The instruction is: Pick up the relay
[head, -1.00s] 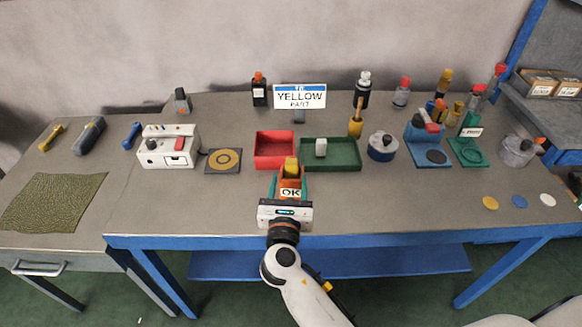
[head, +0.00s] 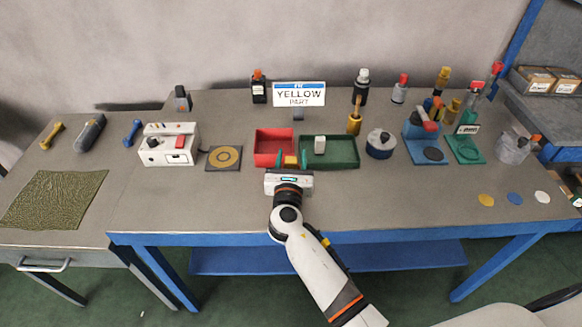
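A small yellow block (head: 291,161), which may be the relay, shows at the front edge of the red and green trays. My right gripper (head: 292,159) reaches over the bench from below, with its teal fingertips apart on either side of the block. I see no clear contact between them. The gripper body hides whatever lies just in front of the block. A small white block (head: 319,144) stands in the green tray (head: 345,165). My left gripper is not in view.
The red tray (head: 270,136) adjoins the green one. A white device (head: 169,145) and a ringed mat (head: 224,158) lie left; a round pot (head: 381,144) and several fixtures stand right. The bench front is mostly clear.

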